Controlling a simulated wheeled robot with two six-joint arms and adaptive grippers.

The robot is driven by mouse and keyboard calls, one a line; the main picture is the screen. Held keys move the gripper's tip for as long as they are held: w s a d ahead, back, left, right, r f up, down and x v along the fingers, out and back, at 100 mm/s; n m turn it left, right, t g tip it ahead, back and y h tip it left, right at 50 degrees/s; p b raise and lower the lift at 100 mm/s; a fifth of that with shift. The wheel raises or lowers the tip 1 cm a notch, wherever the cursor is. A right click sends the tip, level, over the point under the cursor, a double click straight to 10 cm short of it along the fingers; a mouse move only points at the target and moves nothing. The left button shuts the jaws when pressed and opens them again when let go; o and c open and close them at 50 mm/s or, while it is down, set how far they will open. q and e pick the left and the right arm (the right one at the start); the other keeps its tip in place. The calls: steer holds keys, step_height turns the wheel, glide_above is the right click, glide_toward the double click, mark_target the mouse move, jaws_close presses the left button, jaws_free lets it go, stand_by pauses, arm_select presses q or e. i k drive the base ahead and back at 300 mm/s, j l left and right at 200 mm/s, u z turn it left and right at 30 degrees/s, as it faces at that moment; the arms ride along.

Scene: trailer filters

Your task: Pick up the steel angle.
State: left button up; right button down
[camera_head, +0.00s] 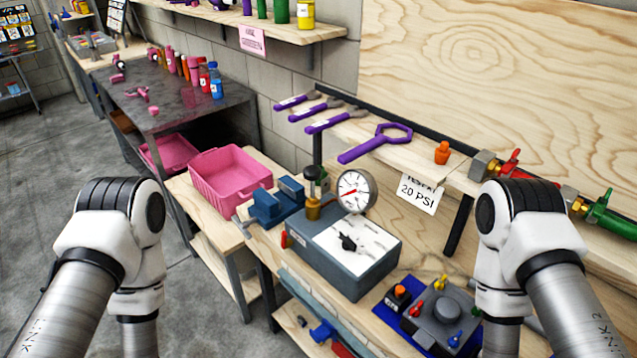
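I cannot make out a steel angle with certainty in the head view. My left arm comes in at the lower left and bends down out of the bottom edge, so its gripper is out of frame. My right arm comes in at the lower right and also bends down past the bottom edge, with its gripper out of frame. It covers part of the bench's right side.
A grey test box (342,252) with a pressure gauge (356,191) stands on the wooden bench, beside a blue vise (277,203) and pink bin (229,173). A valve block (441,318) sits front right. Purple wrenches (376,143) lie on the shelf behind.

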mark_target(325, 183)
steer(key=i+j+z, duration=0.1)
steer(key=j, duration=0.35)
steer(key=i+j+z, duration=0.1)
steer(key=i+j, duration=0.2)
steer(key=i+j+z, duration=0.1)
steer(key=j, duration=0.5)
steer(key=i+j+z, duration=0.1)
steer(key=j, duration=0.35)
steer(key=i+j+z, duration=0.1)
steer(key=i+j, duration=0.15)
steer(key=j, duration=0.25)
steer(key=i+j+z, duration=0.1)
steer(key=j, duration=0.4)
steer(key=i+j+z, duration=0.1)
steer(key=j, duration=0.4)
